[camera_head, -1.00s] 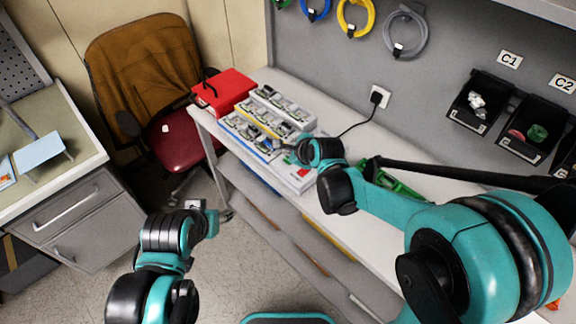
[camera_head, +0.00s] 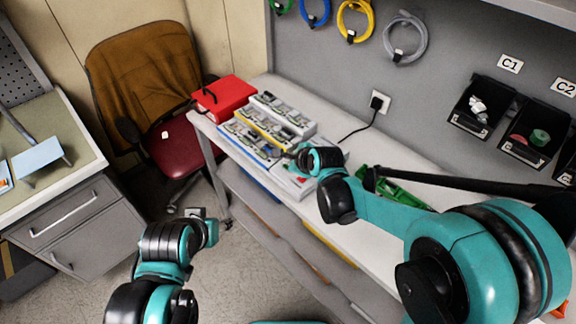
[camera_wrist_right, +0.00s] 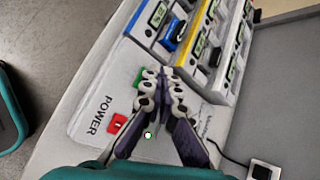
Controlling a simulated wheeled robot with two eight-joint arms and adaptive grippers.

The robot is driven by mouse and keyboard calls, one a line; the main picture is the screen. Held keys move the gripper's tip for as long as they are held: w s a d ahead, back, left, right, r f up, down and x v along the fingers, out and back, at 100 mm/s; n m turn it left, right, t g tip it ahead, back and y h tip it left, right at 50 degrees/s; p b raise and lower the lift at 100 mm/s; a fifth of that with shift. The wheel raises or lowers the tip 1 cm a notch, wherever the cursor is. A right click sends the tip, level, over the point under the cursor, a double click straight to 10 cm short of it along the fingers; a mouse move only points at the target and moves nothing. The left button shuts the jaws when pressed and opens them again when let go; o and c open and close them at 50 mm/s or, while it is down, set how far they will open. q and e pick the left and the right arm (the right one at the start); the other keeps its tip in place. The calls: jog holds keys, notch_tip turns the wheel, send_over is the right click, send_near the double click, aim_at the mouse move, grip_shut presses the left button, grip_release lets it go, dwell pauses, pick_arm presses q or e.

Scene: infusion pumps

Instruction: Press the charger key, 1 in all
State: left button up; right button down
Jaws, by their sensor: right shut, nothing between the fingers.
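The white charger panel (camera_wrist_right: 92,95) is marked POWER and carries a red key (camera_wrist_right: 118,123) and a green key (camera_wrist_right: 138,76) in the right wrist view. My right gripper (camera_wrist_right: 166,74) is shut and empty over the panel. Its fingertips appear just right of the green key and partly cover its side. I cannot tell whether they touch. In the head view my right gripper (camera_head: 289,155) is at the near end of the charger bank (camera_head: 300,187), hiding part of it. My left gripper (camera_head: 204,214) hangs low, away from the bench; its jaws are unclear.
Pump rows with blue, yellow and white edges (camera_head: 268,128) stand on the bench beyond the panel. A red box (camera_head: 224,94) is at the bench end. A black cord runs to a wall socket (camera_head: 378,101). A green object (camera_head: 400,190) lies behind my right arm.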

jog(key=shift+f, duration=0.1)
dwell(0.5)
jog(key=shift+f+b, duration=0.35)
jog(key=shift+b, duration=0.05)
jog(key=shift+f+b, duration=0.35)
dwell(0.5)
dwell(0.3)
jog(key=shift+r+p, duration=0.65)
jog(key=shift+r, duration=0.15)
jog(key=shift+r, duration=0.1)
notch_tip(320, 180, up, 5)
jog(key=p, duration=0.4)
